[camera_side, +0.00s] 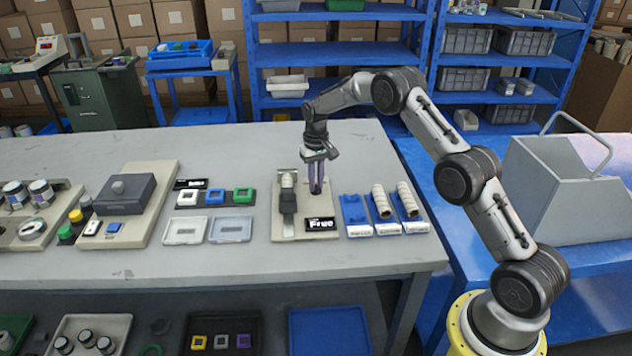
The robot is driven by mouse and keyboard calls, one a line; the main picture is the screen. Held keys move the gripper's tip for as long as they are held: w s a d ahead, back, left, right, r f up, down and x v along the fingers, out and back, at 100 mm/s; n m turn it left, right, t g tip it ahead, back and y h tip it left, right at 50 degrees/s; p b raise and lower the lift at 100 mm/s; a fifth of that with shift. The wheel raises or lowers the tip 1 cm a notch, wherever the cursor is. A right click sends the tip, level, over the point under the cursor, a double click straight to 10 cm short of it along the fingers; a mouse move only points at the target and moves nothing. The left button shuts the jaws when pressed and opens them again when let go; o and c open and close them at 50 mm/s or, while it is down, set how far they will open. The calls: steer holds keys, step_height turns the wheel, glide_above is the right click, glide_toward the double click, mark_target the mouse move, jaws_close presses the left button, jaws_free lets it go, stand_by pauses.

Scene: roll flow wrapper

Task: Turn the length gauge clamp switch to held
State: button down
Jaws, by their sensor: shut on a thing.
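The length gauge board (283,232) is a beige plate near the middle of the grey table. A dark slide with a light roll-shaped top (288,195) stands on its left part. A black label (320,224) at its front right appears to read "Free". My gripper (316,190) points straight down over the right part of the board, behind the label and beside the slide. Its fingers are close together, shut on what appears to be the clamp switch. The switch is hidden between the fingers, and its turned position cannot be made out.
Blue and white holders with cream rolls (381,201) stand close to the right of the board. A dark box on a beige base (124,194) is farther left. The table behind the board is clear.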

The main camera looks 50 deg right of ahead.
steer(key=m, duration=0.5)
steer(key=shift+r+m, duration=0.1)
steer(key=shift+m, duration=2.4)
steer(key=c, duration=0.9)
jaws_free()
steer(key=shift+o, duration=0.2)
step_height(320, 180, up, 14)
